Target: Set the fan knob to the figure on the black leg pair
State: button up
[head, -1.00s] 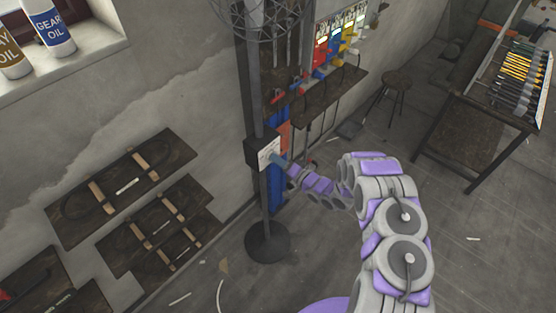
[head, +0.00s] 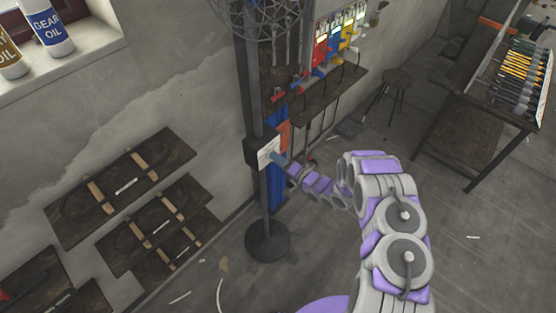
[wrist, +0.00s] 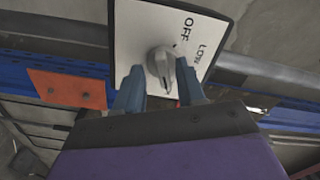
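The fan knob (wrist: 162,66) is a grey dial on a white plate (wrist: 140,28) that reads OFF and LOW. A small dark mark shows on its upper right, on the side of these words; its exact setting is hard to tell. Any other figures are hidden or out of view. My gripper (wrist: 160,80) has its blue fingers on either side of the knob, with a gap visible at the left finger. In the head view my gripper (head: 279,160) is at the control box (head: 252,152) on the fan's pole. I cannot make out a black leg pair.
The fan cage (head: 258,14) is above the box and its round base (head: 267,240) stands on the floor. A shelf (head: 330,95) with coloured devices is behind. A tool table (head: 462,128) and a stool (head: 396,80) stand right. Dark boards (head: 120,185) are at left.

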jog(key=b+v, duration=0.1)
jog(key=v, duration=1.6)
jog(key=shift+d+b, duration=0.2)
jog(key=shift+b, duration=0.15)
jog(key=shift+s, duration=0.15)
jog(key=shift+f, duration=0.1)
